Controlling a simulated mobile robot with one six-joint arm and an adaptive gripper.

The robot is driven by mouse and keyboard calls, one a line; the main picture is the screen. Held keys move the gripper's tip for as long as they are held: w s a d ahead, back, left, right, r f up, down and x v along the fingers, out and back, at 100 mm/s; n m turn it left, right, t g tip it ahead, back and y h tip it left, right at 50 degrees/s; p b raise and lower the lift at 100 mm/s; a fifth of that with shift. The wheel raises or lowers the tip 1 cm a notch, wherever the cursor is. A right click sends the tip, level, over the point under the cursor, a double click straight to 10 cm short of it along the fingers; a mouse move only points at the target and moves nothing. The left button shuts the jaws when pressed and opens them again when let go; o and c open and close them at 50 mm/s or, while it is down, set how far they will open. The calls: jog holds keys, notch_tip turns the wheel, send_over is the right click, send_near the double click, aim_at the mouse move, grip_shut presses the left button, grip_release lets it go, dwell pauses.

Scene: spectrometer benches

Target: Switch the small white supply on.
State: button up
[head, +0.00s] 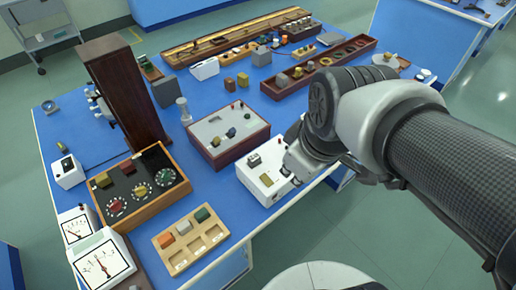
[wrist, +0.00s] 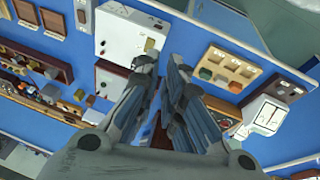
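A wooden box with a grey top (head: 215,124) stands close behind it. A wooden tray with coloured blocks (head: 189,253), a dial box (head: 160,200) and white meters (head: 101,262) stand to the left. Another small white box (head: 67,173) is at far left. Blue bench surface is free between items.

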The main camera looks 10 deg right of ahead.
jog(key=w+n, duration=0.2)
jog(key=n, duration=0.1)
jog(key=w+a+f+n+p, duration=0.1)
jog(key=w+n, duration=0.2)
jog(key=w+f+n+g+p, duration=0.1)
jog(key=w+n, duration=0.1)
jog(key=n, duration=0.1)
jog(key=shift+w+a+f, duration=0.15)
jog(key=shift+a+f, duration=0.1)
jog(key=shift+a, duration=0.1)
grip_shut()
jog(key=n+g+p, duration=0.1)
jog(key=n+p, duration=0.1)
jog(key=n, duration=0.6)
send_over(267, 180)
jog(key=s, duration=0.1)
notch_tip(267, 180, down, 5)
jog(key=shift+s+a+f, duration=0.1)
jog(key=shift+s+a, duration=0.15)
jog(key=shift+a, duration=0.1)
jog(key=f+b, duration=0.1)
jog(key=f, duration=0.3)
jog(key=w+f+b, duration=0.1)
jog(key=f+b, duration=0.1)
jog(key=f, duration=0.3)
jog(key=a+f+b, duration=0.1)
jog(key=f, duration=0.3)
jog(key=shift+w+f+b, duration=0.35)
jog(key=shift+f+b, duration=0.05)
